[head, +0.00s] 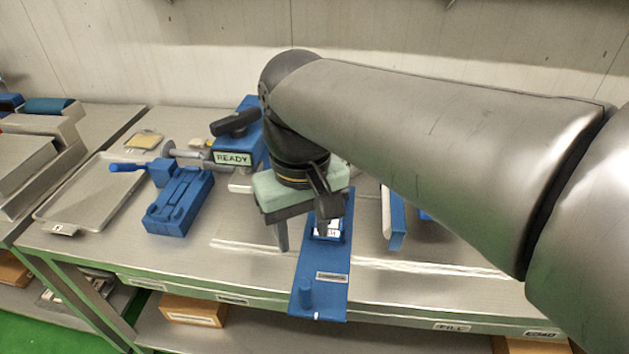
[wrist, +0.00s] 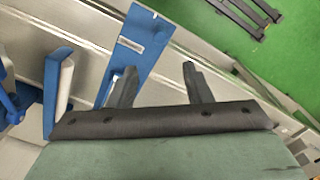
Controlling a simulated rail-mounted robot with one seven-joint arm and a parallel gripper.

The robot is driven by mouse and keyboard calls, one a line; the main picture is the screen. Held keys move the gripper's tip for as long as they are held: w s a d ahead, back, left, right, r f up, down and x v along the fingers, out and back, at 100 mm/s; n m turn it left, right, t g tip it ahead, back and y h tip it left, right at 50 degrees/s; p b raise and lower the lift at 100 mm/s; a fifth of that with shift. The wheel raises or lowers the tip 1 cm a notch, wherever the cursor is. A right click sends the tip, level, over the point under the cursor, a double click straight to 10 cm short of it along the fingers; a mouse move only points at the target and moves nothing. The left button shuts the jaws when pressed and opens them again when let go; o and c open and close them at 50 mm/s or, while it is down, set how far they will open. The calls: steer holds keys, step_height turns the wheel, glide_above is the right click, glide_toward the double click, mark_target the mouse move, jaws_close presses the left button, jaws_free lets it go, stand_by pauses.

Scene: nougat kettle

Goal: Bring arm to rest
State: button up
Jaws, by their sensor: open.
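My arm stretches in from the right in the head view, over the steel bench. My gripper (head: 303,235), with a pale green body, points down above the bench at the back end of a blue plate (head: 320,275). In the wrist view its two dark fingers (wrist: 160,82) stand apart with nothing between them. The blue plate (wrist: 138,45) shows beyond and left of the fingers there. Whether the fingertips touch the plate cannot be told.
A blue clamp-like fixture (head: 180,203) and a steel tray (head: 85,205) stand to the left. A blue unit with a READY display (head: 233,159) is behind. A blue-and-white upright piece (head: 394,218) stands right of the plate. The bench front (head: 400,286) is mostly clear.

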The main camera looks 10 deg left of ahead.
steer(key=shift+d+f, duration=0.1)
stand_by(0.3)
steer(key=s+d+f+m, duration=0.2)
steer(key=d+f+m, duration=0.1)
steer(key=d+f, duration=0.4)
steer(key=s+d+f+m, duration=0.1)
steer(key=d+f+m, duration=0.2)
steer(key=d+f, duration=0.4)
steer(key=d, duration=0.6)
steer(key=shift+s+f, duration=0.3)
steer(key=shift+s, duration=0.05)
